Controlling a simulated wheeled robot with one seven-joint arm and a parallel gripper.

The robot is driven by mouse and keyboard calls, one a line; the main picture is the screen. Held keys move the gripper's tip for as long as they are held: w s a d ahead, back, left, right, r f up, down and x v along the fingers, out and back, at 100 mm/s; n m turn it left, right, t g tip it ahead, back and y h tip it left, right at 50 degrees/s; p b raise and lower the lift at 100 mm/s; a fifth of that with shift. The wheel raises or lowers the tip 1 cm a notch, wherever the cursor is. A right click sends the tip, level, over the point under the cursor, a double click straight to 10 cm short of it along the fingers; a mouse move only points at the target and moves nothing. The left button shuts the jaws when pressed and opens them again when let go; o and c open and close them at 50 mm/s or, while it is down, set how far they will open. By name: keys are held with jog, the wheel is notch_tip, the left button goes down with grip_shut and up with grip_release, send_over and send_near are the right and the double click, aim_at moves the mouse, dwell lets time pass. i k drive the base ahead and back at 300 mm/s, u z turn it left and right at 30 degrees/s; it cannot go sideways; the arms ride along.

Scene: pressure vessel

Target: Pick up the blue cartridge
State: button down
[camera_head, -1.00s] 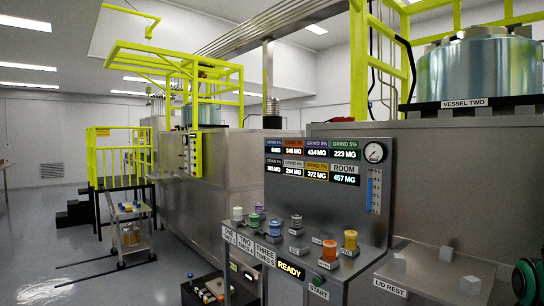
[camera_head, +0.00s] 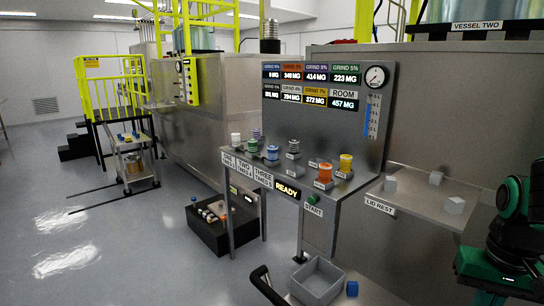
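A small blue block-like thing (camera_head: 352,288), which may be the blue cartridge, lies beside an empty-looking grey bin (camera_head: 318,283) at the bottom edge. A cartridge with a bluish-grey body (camera_head: 272,154) stands upright on the console shelf (camera_head: 345,192), among white, green, purple, orange and yellow ones. Small blue items (camera_head: 136,134) also sit on the far cart. I cannot tell for certain which one is the blue cartridge. My green and black arm shows at the right edge. No fingertips show, and I see nothing held.
A black crate (camera_head: 222,238) with several small cartridges stands on the floor beneath the console. The lid rest shelf (camera_head: 420,207) carries several grey blocks, close to my arm. A black handle (camera_head: 266,284) rises at bottom centre. The floor at left is mostly clear.

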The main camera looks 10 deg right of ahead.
aim_at(272, 150)
jog(key=u, duration=0.05)
jog(key=k, duration=0.5)
jog(key=u, duration=1.85)
jog(key=i, duration=3.35)
jog(key=z, duration=0.05)
